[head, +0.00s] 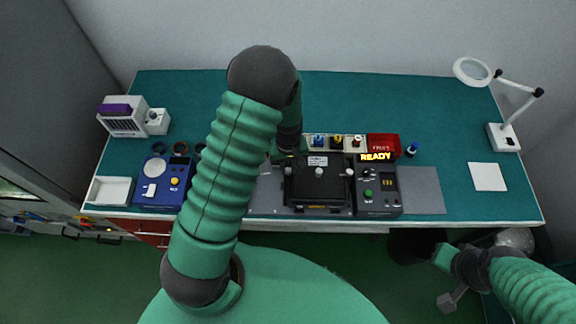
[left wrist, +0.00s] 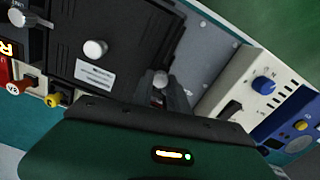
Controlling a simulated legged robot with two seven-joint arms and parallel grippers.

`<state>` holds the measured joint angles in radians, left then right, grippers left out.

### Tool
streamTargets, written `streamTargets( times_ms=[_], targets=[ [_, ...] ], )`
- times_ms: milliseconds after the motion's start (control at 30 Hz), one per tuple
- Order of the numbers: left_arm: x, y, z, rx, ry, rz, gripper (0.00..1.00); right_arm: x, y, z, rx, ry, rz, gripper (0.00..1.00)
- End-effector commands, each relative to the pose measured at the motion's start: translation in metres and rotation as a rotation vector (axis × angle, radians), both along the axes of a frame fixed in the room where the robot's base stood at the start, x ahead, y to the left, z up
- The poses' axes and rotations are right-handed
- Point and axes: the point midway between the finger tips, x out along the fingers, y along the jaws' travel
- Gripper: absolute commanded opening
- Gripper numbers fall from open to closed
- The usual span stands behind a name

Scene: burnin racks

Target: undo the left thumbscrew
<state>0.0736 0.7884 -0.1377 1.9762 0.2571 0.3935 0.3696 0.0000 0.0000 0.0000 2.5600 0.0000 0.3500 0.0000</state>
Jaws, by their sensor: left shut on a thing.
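The black test fixture (head: 318,190) lies on the bench with a pale label and a silver knob at its middle (head: 319,171). The left thumbscrew (left wrist: 161,80) is a small silver knob at the fixture's edge in the left wrist view. My left gripper (left wrist: 163,90) is shut on it, one dark finger on each side. In the head view, my left gripper (head: 287,155) is over the fixture's left rear side, and my forearm covers part of the bench. The right thumbscrew (head: 349,171) shows at the fixture's right side. My right gripper (head: 447,258) hangs in front of the bench, away from the fixture.
A control box (head: 378,192) with a lit READY sign (head: 376,156) stands right of the fixture. A blue instrument (head: 163,186) and a white tray (head: 110,190) are at the left. A magnifier lamp (head: 503,137) stands at the right. The bench's back is clear.

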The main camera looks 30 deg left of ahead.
Motion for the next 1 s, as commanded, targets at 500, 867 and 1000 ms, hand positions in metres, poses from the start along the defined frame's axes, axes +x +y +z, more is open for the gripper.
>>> streamTargets(
  times_ms=[500,867,1000],
  targets=[
    [0.002,-0.001,0.002,0.0,-0.003,0.459,0.0,0.0,0.0,0.012,0.0,0.0,0.0,0.0],
    [0.002,-0.001,0.002,-0.001,-0.003,0.642,0.0,0.0,0.0,0.016,0.0,0.0,0.0,0.0],
    [0.002,-0.001,0.001,-0.001,-0.002,0.672,0.0,0.0,0.0,0.017,0.0,0.0,0.0,0.0]
  ],
)
